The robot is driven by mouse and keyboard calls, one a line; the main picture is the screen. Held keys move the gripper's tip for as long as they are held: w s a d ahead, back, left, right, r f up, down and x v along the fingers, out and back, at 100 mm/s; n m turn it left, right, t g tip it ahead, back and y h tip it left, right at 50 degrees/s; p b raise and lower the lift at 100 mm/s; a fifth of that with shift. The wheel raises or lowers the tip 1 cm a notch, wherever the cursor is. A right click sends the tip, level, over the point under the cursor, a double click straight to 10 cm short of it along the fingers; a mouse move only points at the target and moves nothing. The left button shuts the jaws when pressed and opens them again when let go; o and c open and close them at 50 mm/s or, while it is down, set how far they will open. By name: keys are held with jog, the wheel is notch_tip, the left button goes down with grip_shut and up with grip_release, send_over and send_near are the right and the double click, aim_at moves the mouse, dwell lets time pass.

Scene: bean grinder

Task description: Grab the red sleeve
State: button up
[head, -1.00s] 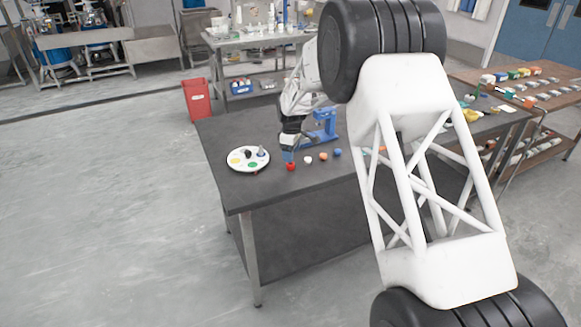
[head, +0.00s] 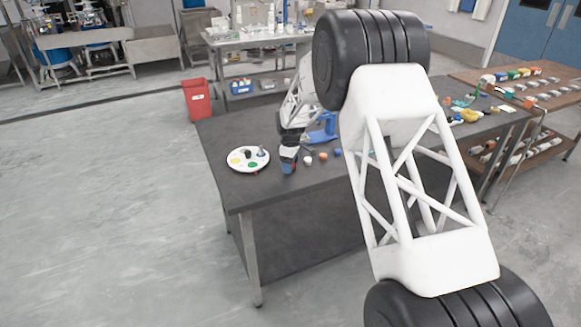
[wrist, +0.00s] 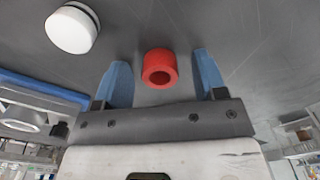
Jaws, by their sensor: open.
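The red sleeve (wrist: 160,60) is a short ring with a dark hole, seen in the wrist view between my two blue fingers. My gripper (wrist: 162,70) is open, with a clear gap on each side of the sleeve. Neither finger appears to touch it. In the head view my gripper (head: 288,164) is low over the dark table (head: 262,190), with its blue fingers pointing down. The sleeve is hidden there, behind or under my gripper.
A white cylindrical piece (head: 308,160), an orange piece (head: 323,156) and a blue piece (head: 337,153) stand in a row to the right. A blue stand (head: 325,128) is behind.

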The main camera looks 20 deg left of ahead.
jog(key=c, duration=1)
jog(key=shift+r, duration=0.15)
jog(key=shift+r, duration=1.35)
jog(key=shift+s+d+r, duration=0.1)
jog(key=shift+s+r, duration=0.1)
jog(key=shift+r, duration=0.15)
jog(key=s+d+r, duration=0.1)
jog(key=s+d, duration=0.7)
jog(key=s, duration=0.5)
jog(key=shift+s+r, duration=0.15)
